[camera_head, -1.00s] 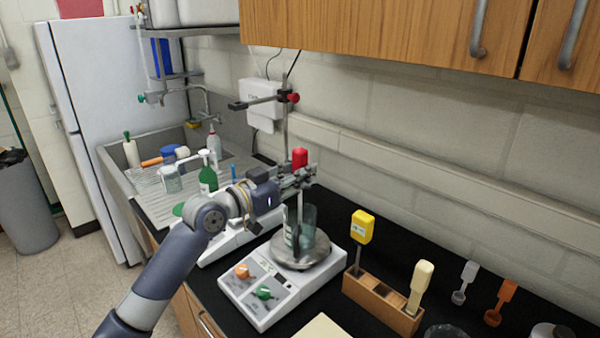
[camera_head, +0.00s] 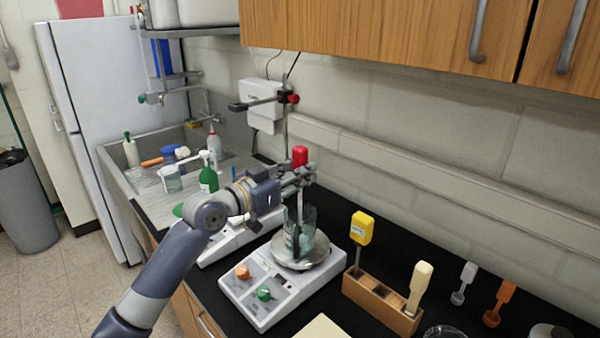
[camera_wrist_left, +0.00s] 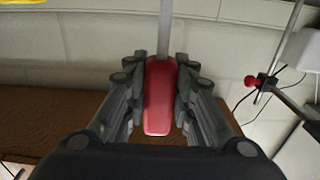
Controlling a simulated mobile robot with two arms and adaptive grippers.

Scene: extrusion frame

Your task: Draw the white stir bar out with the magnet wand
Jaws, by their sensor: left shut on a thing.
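My left gripper (camera_head: 291,181) is shut on the red handle of the magnet wand (camera_head: 300,156), above the front hotplate. In the left wrist view the red handle (camera_wrist_left: 160,95) sits between the two fingers (camera_wrist_left: 160,100), with its grey rod running on from it. In the head view the rod hangs down upright, its lower part within the outline of the glass beaker (camera_head: 308,233). The beaker stands on the round plate of the white stirrer hotplate (camera_head: 268,290). I cannot make out the white stir bar. My right gripper is not in view.
A wooden rack (camera_head: 383,303) with a yellow-handled tool (camera_head: 362,227) and a cream-handled tool (camera_head: 419,280) stands to the right. A second hotplate (camera_head: 222,243) and a clamp stand (camera_head: 285,120) are behind. A green bottle (camera_head: 208,178) stands near the sink.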

